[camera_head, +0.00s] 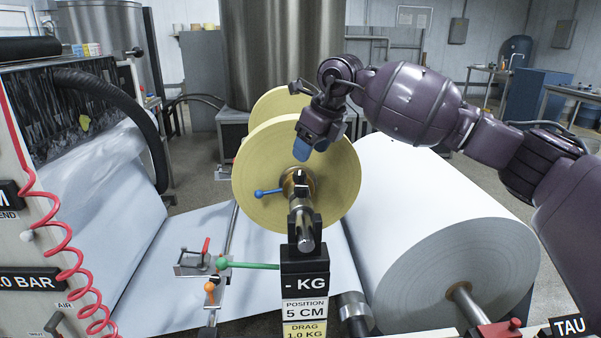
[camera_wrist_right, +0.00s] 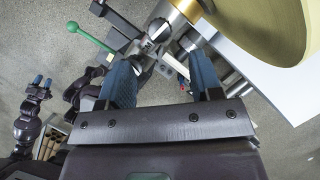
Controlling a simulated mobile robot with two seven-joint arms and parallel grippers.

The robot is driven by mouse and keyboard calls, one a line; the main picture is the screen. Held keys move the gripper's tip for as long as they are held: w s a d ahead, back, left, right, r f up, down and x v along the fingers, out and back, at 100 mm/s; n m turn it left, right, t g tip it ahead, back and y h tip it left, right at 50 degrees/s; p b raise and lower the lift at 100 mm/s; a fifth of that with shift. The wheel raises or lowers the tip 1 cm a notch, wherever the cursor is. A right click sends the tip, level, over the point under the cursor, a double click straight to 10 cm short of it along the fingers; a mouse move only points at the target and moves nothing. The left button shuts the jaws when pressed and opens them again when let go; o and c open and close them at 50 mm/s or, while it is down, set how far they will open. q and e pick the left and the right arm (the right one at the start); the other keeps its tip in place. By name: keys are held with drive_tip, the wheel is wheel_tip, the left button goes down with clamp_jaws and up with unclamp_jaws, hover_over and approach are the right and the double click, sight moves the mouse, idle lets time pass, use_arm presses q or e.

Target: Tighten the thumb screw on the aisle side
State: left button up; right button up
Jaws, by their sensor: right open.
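A brass-coloured collar (camera_head: 291,186) sits on the shaft at the near face of the yellow roll (camera_head: 258,160). A small dark screw head (camera_head: 300,174) shows on the collar, which I take to be the thumb screw; a dark knob (camera_wrist_right: 160,25) shows by the shaft in the right wrist view. My right gripper (camera_head: 303,148) is just above the collar, in front of the roll, blue fingers pointing down. In the wrist view its fingers (camera_wrist_right: 164,70) are apart with nothing held between them. My left gripper (camera_wrist_right: 42,82) shows small at the wrist view's left edge; its opening is unclear.
A blue-handled lever (camera_head: 268,191) sticks out left of the collar. A black post with labels (camera_head: 304,268) stands below the shaft end. A green-handled lever (camera_head: 249,266) is to its left. A large white paper roll (camera_head: 440,240) fills the right; a coiled red hose (camera_head: 68,250) hangs left.

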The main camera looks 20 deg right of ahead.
sight(300, 173)
drive_tip(key=b+x, duration=0.1)
drive_tip(key=x, duration=0.5)
drive_tip(key=shift+f, duration=0.25)
drive_tip(key=shift+w+f, duration=0.15)
drive_tip(key=shift+f, duration=0.05)
drive_tip(key=shift+a, duration=0.1)
